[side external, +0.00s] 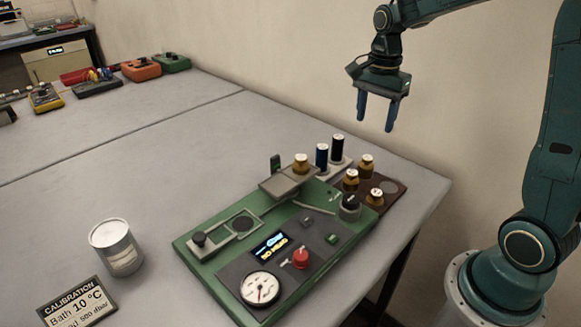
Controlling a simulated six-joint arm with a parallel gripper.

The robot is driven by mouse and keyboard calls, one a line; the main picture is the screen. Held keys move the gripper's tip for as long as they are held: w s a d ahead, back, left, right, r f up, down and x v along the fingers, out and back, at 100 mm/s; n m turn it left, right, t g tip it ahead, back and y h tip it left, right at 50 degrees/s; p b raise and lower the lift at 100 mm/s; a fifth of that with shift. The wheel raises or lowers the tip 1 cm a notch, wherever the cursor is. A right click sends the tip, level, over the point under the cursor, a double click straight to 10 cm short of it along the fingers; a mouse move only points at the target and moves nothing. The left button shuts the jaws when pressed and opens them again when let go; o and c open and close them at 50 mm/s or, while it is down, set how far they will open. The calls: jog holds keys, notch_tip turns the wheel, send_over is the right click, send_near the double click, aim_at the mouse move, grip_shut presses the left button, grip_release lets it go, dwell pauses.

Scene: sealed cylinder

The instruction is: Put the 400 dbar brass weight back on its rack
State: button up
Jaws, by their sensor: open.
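My gripper (376,124) is open and empty, pointing down in the air above the back right of the table. Several brass weights with pale tops show below it. One brass weight (301,168) stands on a small square plate (283,184) at the back of the green apparatus. Other brass weights (367,168) stand on or beside the dark brown rack (398,190), which has a bare round pale spot. The number marks are too small to read, so I cannot tell which weight is the 400 dbar one.
The green apparatus (225,268) carries a gauge, a red knob and a display. A white can (117,247) and a calibration sign (77,302) are at left. The table's middle is clear.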

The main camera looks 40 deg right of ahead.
jog(key=s+a+r+n+t, duration=0.2)
jog(key=s+a+n, duration=0.3)
jog(key=s+n, duration=0.4)
jog(key=s+a+r+n+t, duration=0.3)
jog(key=s+a+n, duration=0.3)
jog(key=s+n, duration=0.3)
jog(key=shift+a+r+t, duration=0.25)
jog(key=shift+r+t, duration=0.05)
jog(key=shift+r, duration=0.3)
